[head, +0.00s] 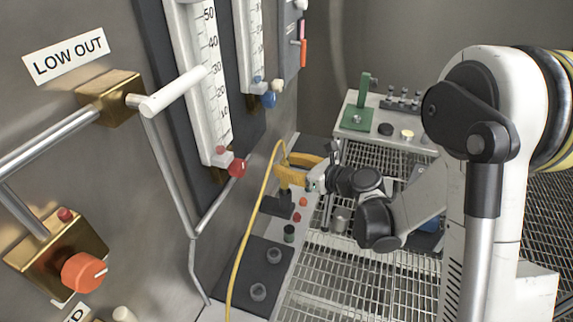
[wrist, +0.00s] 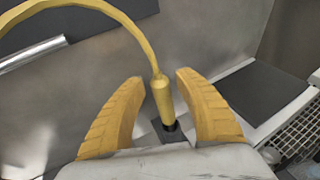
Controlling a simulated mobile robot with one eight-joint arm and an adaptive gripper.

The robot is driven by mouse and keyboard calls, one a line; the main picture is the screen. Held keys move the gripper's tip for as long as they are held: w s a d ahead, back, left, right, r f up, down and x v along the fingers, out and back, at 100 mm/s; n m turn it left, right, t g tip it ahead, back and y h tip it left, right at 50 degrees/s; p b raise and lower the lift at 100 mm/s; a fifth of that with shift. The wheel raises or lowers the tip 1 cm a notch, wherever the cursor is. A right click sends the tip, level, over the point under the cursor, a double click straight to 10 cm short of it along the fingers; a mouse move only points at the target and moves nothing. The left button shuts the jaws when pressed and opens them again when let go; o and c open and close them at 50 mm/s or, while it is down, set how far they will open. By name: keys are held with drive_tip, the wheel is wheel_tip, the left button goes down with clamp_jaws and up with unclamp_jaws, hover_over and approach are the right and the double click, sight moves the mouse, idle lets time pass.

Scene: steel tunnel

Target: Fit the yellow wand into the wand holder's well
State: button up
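The yellow wand (wrist: 163,98) stands roughly upright between my gripper's two yellow fingers in the wrist view. Its lower end meets a black round opening in the dark wand holder (wrist: 154,136); how deep it sits is hidden. My gripper (wrist: 159,76) is open, with a visible gap between the wand and each finger. In the head view, my gripper (head: 286,166) is at the left wall side, above the dark holder (head: 276,204). The wand itself is mostly hidden there by the fingers. A yellow cable (head: 243,243) loops from the wand's top and hangs down.
A steel panel with gauges (head: 205,80), valves and an orange knob (head: 84,272) stands at left. A narrow ledge carries red buttons (head: 303,202) and a dark plate (head: 267,265). A bench with a green fixture (head: 358,119) stands behind. The floor is metal grating (head: 345,275).

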drive_tip(key=shift+r, duration=0.1)
drive_tip(key=shift+r+p, duration=0.3)
drive_tip(key=shift+p, duration=0.1)
drive_tip(key=s+d+r+n+g+h, duration=0.1)
drive_tip(key=s+d+r+n+h, duration=0.2)
drive_tip(key=s+d+n, duration=0.3)
drive_tip(key=s+d+r+n+g+h+p, duration=0.1)
drive_tip(key=s+d+r+n+h, duration=0.2)
drive_tip(key=s+d+n, duration=0.3)
drive_tip(key=s+d+r+n+h+p, duration=0.1)
drive_tip(key=s+d+r+n+h, duration=0.2)
drive_tip(key=s+n, duration=1.1)
drive_tip(key=s+d+h, duration=0.1)
drive_tip(key=d, duration=0.2)
drive_tip(key=shift+r+n+g+h, duration=0.25)
drive_tip(key=shift+n+g+h, duration=0.05)
drive_tip(key=shift+g, duration=0.1)
